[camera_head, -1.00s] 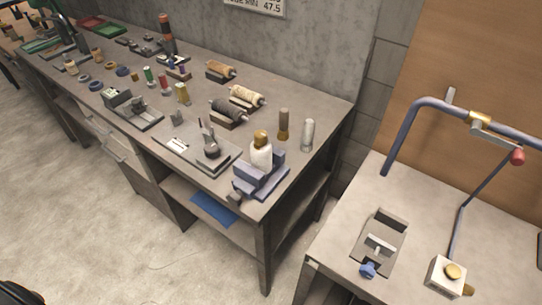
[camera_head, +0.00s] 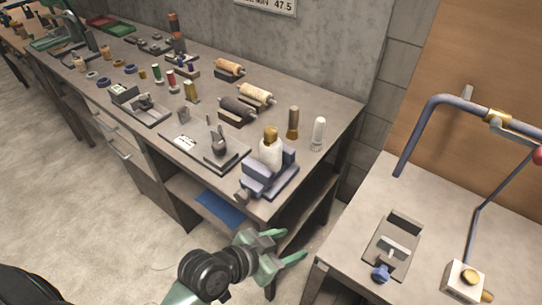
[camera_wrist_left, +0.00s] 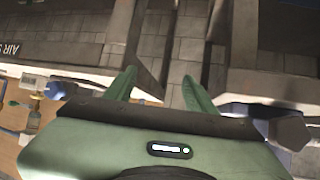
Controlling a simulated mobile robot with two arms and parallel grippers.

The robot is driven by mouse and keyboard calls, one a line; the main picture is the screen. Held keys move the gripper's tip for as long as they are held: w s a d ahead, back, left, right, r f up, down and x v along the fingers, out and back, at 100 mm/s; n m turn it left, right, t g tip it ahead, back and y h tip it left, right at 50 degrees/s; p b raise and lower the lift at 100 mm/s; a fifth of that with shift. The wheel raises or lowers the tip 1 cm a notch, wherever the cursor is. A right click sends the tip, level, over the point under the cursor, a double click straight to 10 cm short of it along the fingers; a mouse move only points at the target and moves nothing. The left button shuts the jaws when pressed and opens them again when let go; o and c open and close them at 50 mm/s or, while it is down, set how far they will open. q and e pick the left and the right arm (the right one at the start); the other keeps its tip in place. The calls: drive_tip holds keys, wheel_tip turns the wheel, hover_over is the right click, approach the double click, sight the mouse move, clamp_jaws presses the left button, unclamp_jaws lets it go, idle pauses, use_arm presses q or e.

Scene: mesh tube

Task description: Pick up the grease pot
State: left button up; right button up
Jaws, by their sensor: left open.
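I cannot tell for sure which item is the grease pot. A white bottle-shaped thing with a brass-coloured top (camera_head: 270,152) stands upright in or behind the blue-grey vise (camera_head: 262,184) at the bench's near right corner. A small dark pot-like thing with a thin upright stem (camera_head: 218,146) sits on a flat plate left of it. My left gripper (camera_head: 292,246) is open and empty, in front of the bench corner and nearer to me than the vise. Its two green fingers also show apart in the left wrist view (camera_wrist_left: 158,80), with nothing between them. My right gripper is not in view.
The long bench (camera_head: 335,112) carries several spools, rollers and small fixtures. A second table (camera_head: 345,235) at the right holds a small clamp fixture (camera_head: 393,245), a white box with a brass knob (camera_head: 465,281) and a bent blue pipe (camera_head: 425,130). Open floor lies left of the bench.

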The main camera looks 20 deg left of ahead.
sight(270, 126)
use_arm(q)
drive_tip(key=w+d+r+m+t+h, duration=0.1)
drive_tip(key=w+d+r+t+h, duration=0.2)
drive_tip(key=r, duration=0.7)
drive_tip(key=w+d+r+t+h, duration=0.1)
drive_tip(key=w+r+t, duration=0.35)
drive_tip(key=r, duration=0.45)
drive_tip(key=w+a+r+n+t+y, duration=0.4)
drive_tip(key=a+r+n+t+y, duration=0.2)
drive_tip(key=a+n+y, duration=0.4)
drive_tip(key=f+g+y, duration=0.1)
drive_tip(key=f+y, duration=0.1)
drive_tip(key=w+a+f+n+g+y, duration=0.1)
drive_tip(key=f+g+y, duration=0.1)
drive_tip(key=f+y, duration=0.1)
drive_tip(key=w+a+f+n+g+y, duration=0.1)
drive_tip(key=f+g+y, duration=0.1)
drive_tip(key=shift+w+f+g+y, duration=0.25)
drive_tip(key=shift+f+y, duration=0.05)
drive_tip(key=shift+w+a+f+n, duration=0.1)
drive_tip(key=shift+a+f+n, duration=0.05)
drive_tip(key=shift+f+n, duration=0.2)
drive_tip(key=shift+w+a+f+g+y, duration=0.1)
drive_tip(key=shift+w+a+g+y, duration=0.05)
drive_tip(key=shift+w+g+y, duration=0.15)
drive_tip(key=x, duration=0.7)
drive_tip(key=shift+w+d+f, duration=0.1)
drive_tip(key=shift+d+f, duration=0.15)
drive_tip(key=shift+f, duration=0.15)
clamp_jaws()
